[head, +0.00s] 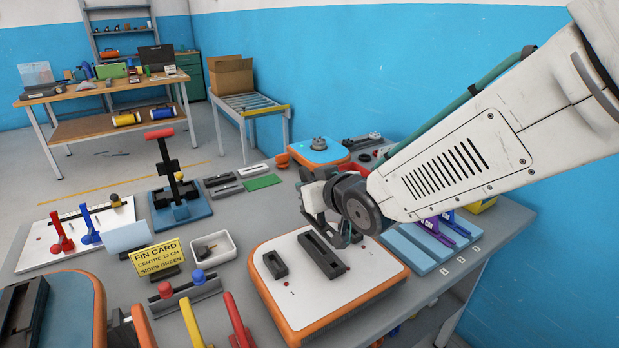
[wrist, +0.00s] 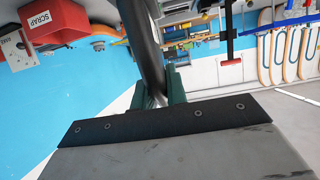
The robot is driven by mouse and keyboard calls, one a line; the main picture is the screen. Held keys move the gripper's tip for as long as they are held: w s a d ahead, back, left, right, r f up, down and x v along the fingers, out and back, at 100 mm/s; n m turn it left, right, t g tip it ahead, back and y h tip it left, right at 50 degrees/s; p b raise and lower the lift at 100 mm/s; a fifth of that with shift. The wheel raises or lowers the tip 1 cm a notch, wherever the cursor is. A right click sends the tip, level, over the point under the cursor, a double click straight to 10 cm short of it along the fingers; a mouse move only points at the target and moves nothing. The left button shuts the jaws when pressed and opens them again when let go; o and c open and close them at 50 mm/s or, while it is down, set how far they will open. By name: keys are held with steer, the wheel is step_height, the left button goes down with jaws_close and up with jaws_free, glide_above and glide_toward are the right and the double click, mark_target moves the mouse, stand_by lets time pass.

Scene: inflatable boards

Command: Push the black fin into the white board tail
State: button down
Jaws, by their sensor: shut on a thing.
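The white board tail (head: 335,302), edged in orange, lies flat at the front middle of the bench. It carries a long black slotted box (head: 322,255) and a small black box (head: 274,264). My gripper (head: 338,222) is low over the far right part of the board, beside the long box. In the wrist view my gripper (wrist: 157,98) has its green fingers shut on a black curved piece, the black fin (wrist: 146,45). In the head view the fin is mostly hidden by my gripper; I cannot tell whether it touches the box.
A yellow fin card (head: 158,259) and a white tray (head: 213,248) stand left of the board. Red and yellow handled tools are at the front left. A blue block with purple fins (head: 428,242) lies right of the board. A blue board (head: 319,151) lies behind.

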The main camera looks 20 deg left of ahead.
mark_target(323, 217)
steer(key=shift+f, duration=1.75)
steer(key=shift+f, duration=0.25)
steer(key=shift+f, duration=0.35)
steer(key=shift+f, duration=0.9)
steer(key=c, duration=1.3)
jaws_free()
steer(key=v, duration=0.7)
steer(key=shift+s+d+r, duration=0.15)
steer(key=shift+s+d, duration=0.1)
